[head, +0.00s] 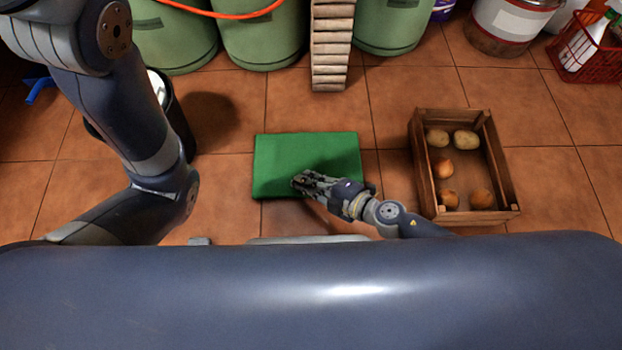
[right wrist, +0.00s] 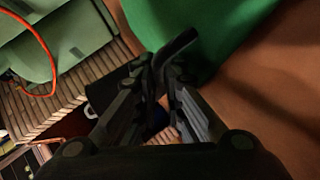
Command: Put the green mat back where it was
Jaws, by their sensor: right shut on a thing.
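The green mat (head: 285,150) is a flat rectangle in the middle of the head view, over the tiled floor. A dark shadow shows by its near edge; I cannot tell how far it is off the floor.
A wooden crate (head: 424,175) with several round potato- or onion-like items stands right of the mat. Green barrels (head: 262,40) and a slatted wooden piece (head: 331,50) are behind it. A dark bucket (head: 178,125) stands left, partly behind my arm. A red basket (head: 598,62) is far right.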

